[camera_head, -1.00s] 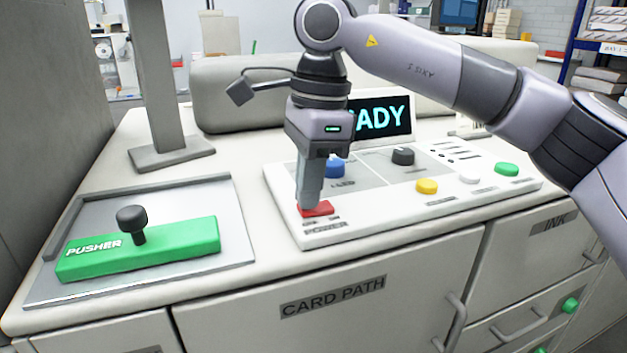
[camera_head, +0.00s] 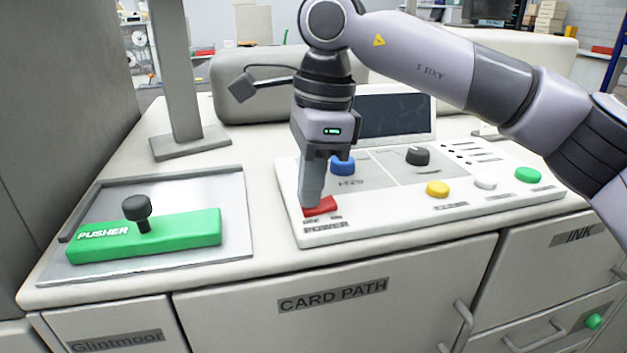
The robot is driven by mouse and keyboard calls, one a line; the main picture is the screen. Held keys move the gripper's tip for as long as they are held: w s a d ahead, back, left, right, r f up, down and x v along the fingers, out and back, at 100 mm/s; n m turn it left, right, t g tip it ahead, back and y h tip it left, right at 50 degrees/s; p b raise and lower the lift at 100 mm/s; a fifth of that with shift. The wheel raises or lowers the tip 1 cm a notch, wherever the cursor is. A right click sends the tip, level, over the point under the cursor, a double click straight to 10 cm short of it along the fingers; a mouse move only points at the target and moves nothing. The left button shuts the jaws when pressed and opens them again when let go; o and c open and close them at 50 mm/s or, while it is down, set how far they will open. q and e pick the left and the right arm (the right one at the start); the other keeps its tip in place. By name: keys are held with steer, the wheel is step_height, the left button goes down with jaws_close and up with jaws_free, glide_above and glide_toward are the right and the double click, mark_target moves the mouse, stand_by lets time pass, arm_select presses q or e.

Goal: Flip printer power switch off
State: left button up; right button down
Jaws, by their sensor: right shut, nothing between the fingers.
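The red power switch (camera_head: 322,207) sits at the front left of the white control panel (camera_head: 400,225), above the label POWER. Its small OFF and ON marks show just in front of it. My right gripper (camera_head: 309,204) is shut and empty, pointing down, with its fingertips at the left end of the red switch and seemingly touching it. The fingers hide part of that end. The display (camera_head: 393,115) behind the panel is dark and blank. My left gripper is not in view.
Blue (camera_head: 342,166) and black (camera_head: 417,156) knobs and yellow (camera_head: 437,189), white and green buttons (camera_head: 528,175) share the panel. A green pusher block (camera_head: 150,237) with a black knob lies on a metal tray at left. A grey post (camera_head: 177,75) stands behind it.

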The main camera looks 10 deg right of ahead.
mark_target(327, 205)
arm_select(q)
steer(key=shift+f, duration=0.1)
arm_select(e)
steer(key=shift+s+f, duration=0.15)
steer(key=shift+f, duration=0.45)
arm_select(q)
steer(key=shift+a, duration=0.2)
arm_select(e)
steer(key=shift+d+r, duration=0.1)
steer(key=shift+d, duration=0.4)
steer(key=shift+d+r, duration=0.1)
step_height(327, 205, up, 5)
steer(key=p, duration=0.3)
steer(key=shift+p, duration=0.3)
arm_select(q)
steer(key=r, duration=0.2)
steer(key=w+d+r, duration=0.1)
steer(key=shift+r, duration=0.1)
arm_select(e)
step_height(327, 205, up, 10)
steer(key=d, duration=0.1)
